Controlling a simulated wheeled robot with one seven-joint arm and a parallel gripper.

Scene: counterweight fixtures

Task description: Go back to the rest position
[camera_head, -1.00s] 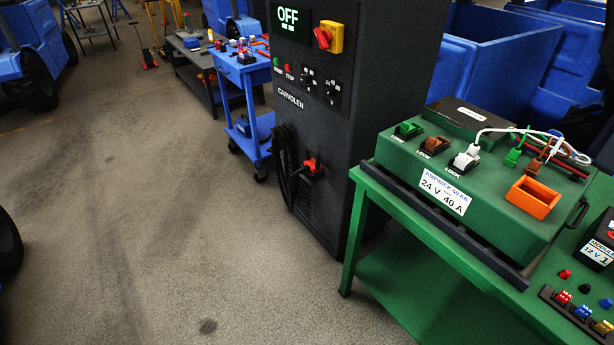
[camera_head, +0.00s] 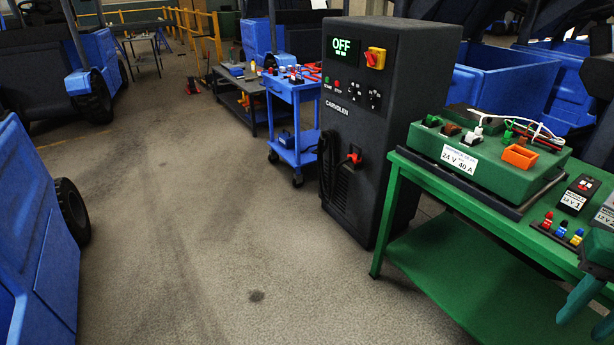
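In the head view, a dark part with teal, finger-like pieces (camera_head: 582,298) shows at the lower right edge, in front of the green table. It looks like my gripper, but the frame cuts it off. I cannot tell whether it is open or shut, or whether it holds anything. The rest of my arm is out of view.
The green table (camera_head: 440,275) bears a green battery case (camera_head: 520,182) with an orange holder (camera_head: 520,156), and small modules (camera_head: 577,195). A black cabinet (camera_head: 390,150) reading OFF and a blue cart (camera_head: 295,120) stand behind. The floor at left centre is clear; blue vehicles flank it.

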